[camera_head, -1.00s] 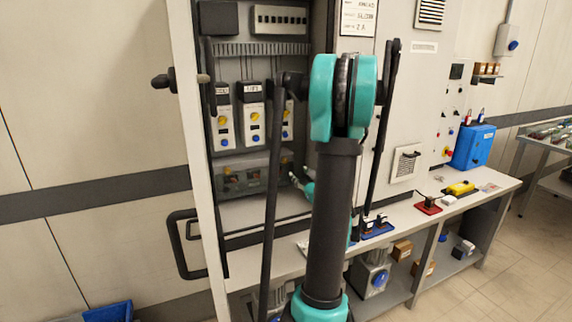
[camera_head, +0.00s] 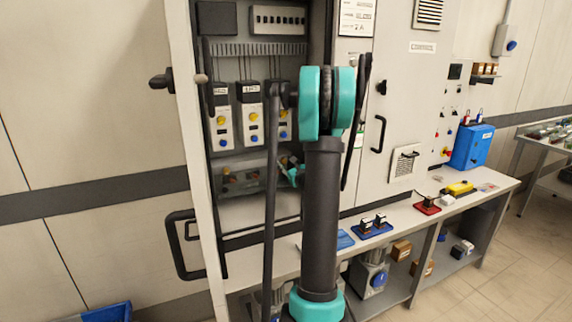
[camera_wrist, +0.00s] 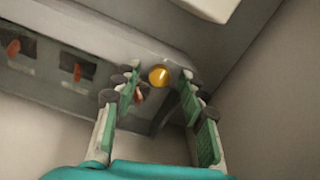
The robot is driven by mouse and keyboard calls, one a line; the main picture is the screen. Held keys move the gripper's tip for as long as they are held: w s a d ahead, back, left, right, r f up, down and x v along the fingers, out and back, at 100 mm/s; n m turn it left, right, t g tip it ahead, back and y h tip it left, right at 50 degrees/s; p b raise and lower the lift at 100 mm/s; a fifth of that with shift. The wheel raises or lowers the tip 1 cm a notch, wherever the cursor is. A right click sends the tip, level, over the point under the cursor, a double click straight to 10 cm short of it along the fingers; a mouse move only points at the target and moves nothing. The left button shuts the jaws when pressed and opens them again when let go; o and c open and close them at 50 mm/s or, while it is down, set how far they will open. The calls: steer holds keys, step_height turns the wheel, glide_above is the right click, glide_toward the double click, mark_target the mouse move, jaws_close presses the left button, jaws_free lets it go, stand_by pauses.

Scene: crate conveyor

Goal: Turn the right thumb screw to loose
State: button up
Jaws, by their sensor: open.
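A round brass-yellow thumb screw (camera_wrist: 159,76) shows in the wrist view on the right end of a grey panel edge. My gripper (camera_wrist: 157,88) is open, with one green-padded finger on each side of the screw in the picture. I cannot tell whether the fingers touch it. In the head view, the teal part of my gripper (camera_head: 291,171) shows at a clear-fronted panel (camera_head: 236,178) low in the open cabinet. My arm hides the fingertips and the right end of that panel there.
Orange-red levers (camera_wrist: 77,72) sit in dark recesses left of the screw. Modules with yellow and blue knobs (camera_head: 251,126) are above the panel. The open cabinet door (camera_head: 190,150) stands at left. A bench (camera_head: 400,230) with small parts runs along the right.

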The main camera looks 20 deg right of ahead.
jaws_close()
